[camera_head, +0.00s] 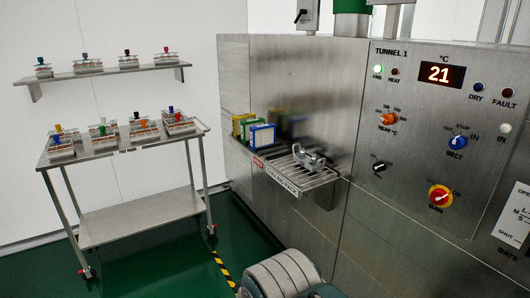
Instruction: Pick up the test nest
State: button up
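A small silvery metal piece (308,157) lies on the slatted rack at the machine. I cannot tell which of these is the test nest; labels are too small to read. My gripper is not in view.
The wheeled trolley (150,215) stands at the left below the wall shelf (115,72). Green, yellow and blue boxes (262,137) stand beside the slatted rack (325,177). The steel machine with its control panel (425,130) fills the right. Green floor lies open between.

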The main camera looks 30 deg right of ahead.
aim_at(306, 163)
jog(key=i+j+z, duration=0.15)
jog(key=i, duration=1.3)
jog(key=i+z, duration=0.25)
jog(key=i, duration=0.45)
jog(key=i+z, duration=0.25)
jog(key=i, duration=0.5)
jog(key=i+z, duration=0.25)
jog(key=z, duration=0.15)
jog(key=i+j+z, duration=0.15)
jog(key=z, duration=0.2)
jog(key=i+j+z, duration=0.15)
jog(key=z, duration=0.25)
jog(key=i+z, duration=0.1)
jog(key=z, duration=0.65)
